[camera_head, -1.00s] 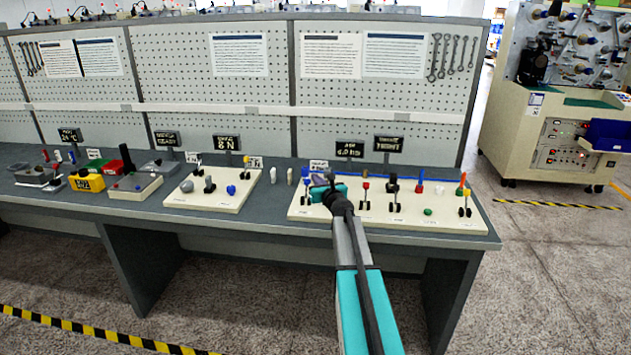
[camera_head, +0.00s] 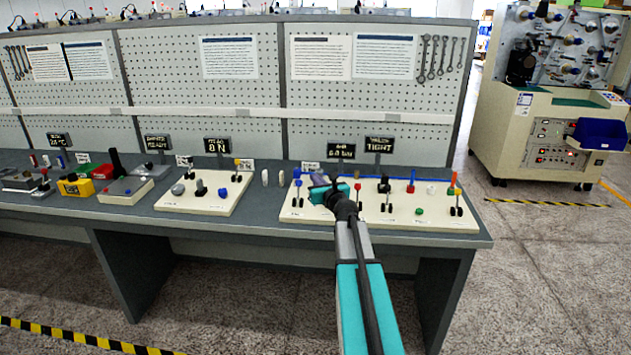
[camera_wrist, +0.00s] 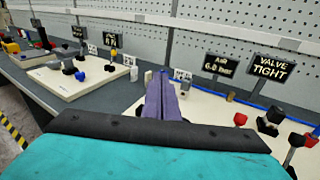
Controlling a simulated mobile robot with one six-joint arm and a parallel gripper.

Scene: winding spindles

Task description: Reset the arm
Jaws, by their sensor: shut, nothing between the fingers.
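My arm reaches from the bottom of the head view up over the right end of a grey workbench. My gripper (camera_head: 318,180) is above the left part of a cream control panel (camera_head: 400,217). In the wrist view my gripper (camera_wrist: 163,78) shows its two purple fingers closed together, with nothing between them. The panel carries a red-topped lever, a black knob, a green button (camera_head: 419,211) and several small levers. My gripper and wrist hide part of the panel's left side.
A second cream panel (camera_head: 203,204) with grey, black and blue knobs stands to the left. Farther left are a yellow box (camera_head: 76,189) and a grey box with a black lever. Small signs, including "VALVE TIGHT" (camera_head: 379,145), stand behind. A pegboard wall closes off the back.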

